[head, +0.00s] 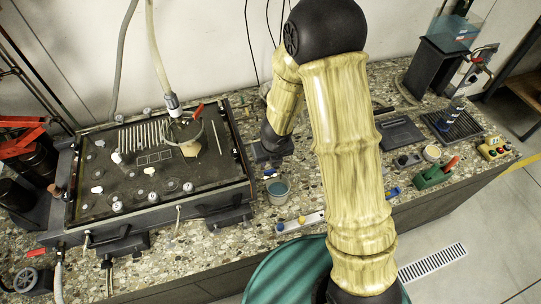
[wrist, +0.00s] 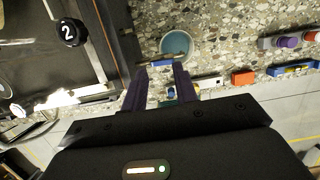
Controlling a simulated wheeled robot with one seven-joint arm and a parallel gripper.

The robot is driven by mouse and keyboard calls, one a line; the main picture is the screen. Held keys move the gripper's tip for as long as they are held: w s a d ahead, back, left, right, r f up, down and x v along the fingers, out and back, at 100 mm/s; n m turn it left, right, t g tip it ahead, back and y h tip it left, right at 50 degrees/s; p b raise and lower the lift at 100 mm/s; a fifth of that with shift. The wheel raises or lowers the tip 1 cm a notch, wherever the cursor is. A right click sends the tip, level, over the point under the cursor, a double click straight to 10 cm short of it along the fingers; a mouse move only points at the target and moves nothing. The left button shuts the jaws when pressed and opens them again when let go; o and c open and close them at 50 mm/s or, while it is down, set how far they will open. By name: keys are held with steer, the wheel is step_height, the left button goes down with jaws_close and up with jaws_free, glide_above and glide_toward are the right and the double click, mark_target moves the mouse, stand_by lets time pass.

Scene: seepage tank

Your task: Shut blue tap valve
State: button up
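My gripper shows in the wrist view (wrist: 160,72) as two purple fingers, apart, pointing toward the top of the picture. A small blue bar (wrist: 162,63), which looks like the blue tap handle, lies across the gap at the fingertips. I cannot tell whether the fingers touch it. In the head view my gripper (head: 270,158) is dark and partly hidden by my arm, right of the black tank (head: 158,206). A small blue piece (head: 270,173) shows just below it. The tap's body is not clear in either view.
A pale strip (head: 303,222) lies at the front edge. A green holder (head: 434,175) and dark trays (head: 400,134) stand to the right.

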mark_target(271, 171)
steer(key=n, duration=0.4)
steer(key=shift+w+d+y, duration=0.15)
steer(key=shift+y, duration=0.25)
steer(key=n+g+p, duration=0.1)
steer(key=n, duration=0.3)
steer(key=shift+w+r+y, duration=0.1)
steer(key=shift+y, duration=0.3)
steer(key=n+g, duration=0.1)
steer(key=n, duration=0.4)
steer(key=shift+w+d, duration=0.1)
steer(key=n, duration=0.3)
steer(key=shift+w+g, duration=0.1)
steer(key=shift+g, duration=0.3)
steer(key=shift+f+n, duration=0.35)
steer(key=shift+n, duration=0.35)
steer(key=b+x, duration=0.2)
steer(key=d+b+x, duration=0.1)
steer(key=b+x, duration=0.1)
steer(key=x, duration=0.1)
steer(key=shift+f, duration=0.3)
